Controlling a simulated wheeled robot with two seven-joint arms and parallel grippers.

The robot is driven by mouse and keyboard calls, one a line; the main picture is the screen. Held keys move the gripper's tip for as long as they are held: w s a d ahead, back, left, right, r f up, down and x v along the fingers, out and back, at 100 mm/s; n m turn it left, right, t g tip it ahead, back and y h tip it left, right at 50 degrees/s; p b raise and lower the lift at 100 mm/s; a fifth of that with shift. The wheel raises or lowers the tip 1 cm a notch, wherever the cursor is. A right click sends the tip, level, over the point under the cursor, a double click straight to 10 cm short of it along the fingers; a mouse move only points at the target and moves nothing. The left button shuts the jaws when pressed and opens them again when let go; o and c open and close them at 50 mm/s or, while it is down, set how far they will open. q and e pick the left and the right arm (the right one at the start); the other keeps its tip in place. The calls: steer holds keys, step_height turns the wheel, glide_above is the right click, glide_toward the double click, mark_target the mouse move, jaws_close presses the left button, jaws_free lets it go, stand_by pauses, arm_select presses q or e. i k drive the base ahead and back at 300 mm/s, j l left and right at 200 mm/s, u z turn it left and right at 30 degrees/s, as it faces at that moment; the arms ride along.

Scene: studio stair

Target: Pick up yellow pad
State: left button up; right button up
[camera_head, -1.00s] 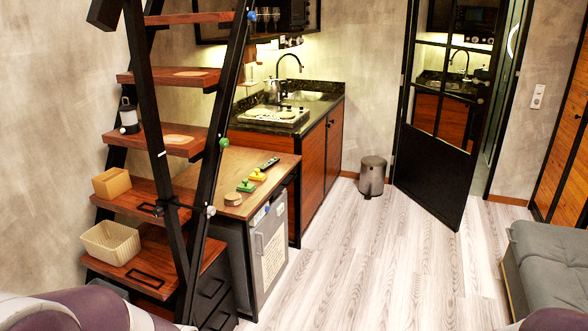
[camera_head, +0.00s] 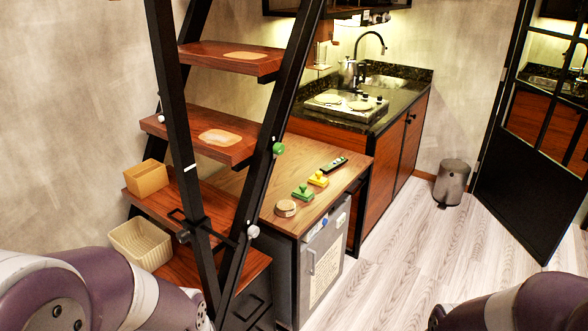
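A small yellow pad (camera_head: 318,179) with a raised handle lies on the wooden top of the low cabinet (camera_head: 262,206), right of the stairs. A similar green pad (camera_head: 302,193) sits just in front of it. A dark remote (camera_head: 334,165) lies behind it, and a round tan disc (camera_head: 286,208) lies near the front edge. Only purple and white parts of my arms show at the lower left and lower right. Neither gripper is in view.
Black-framed stairs with wooden treads (camera_head: 205,136) stand at the left, with a tan box (camera_head: 146,178) and a cream basket (camera_head: 140,245) on them. A kitchen counter (camera_head: 385,118) and a bin (camera_head: 451,183) stand behind. The plank floor (camera_head: 400,262) at right is clear.

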mark_target(317, 179)
steer(key=z, duration=0.35)
steer(key=i+l+z, duration=0.15)
steer(key=i, duration=1.9)
steer(key=i+u, duration=0.25)
steer(key=i, duration=0.15)
steer(key=i+l+u, duration=0.1)
steer(key=i+u, duration=0.15)
steer(key=i, duration=0.15)
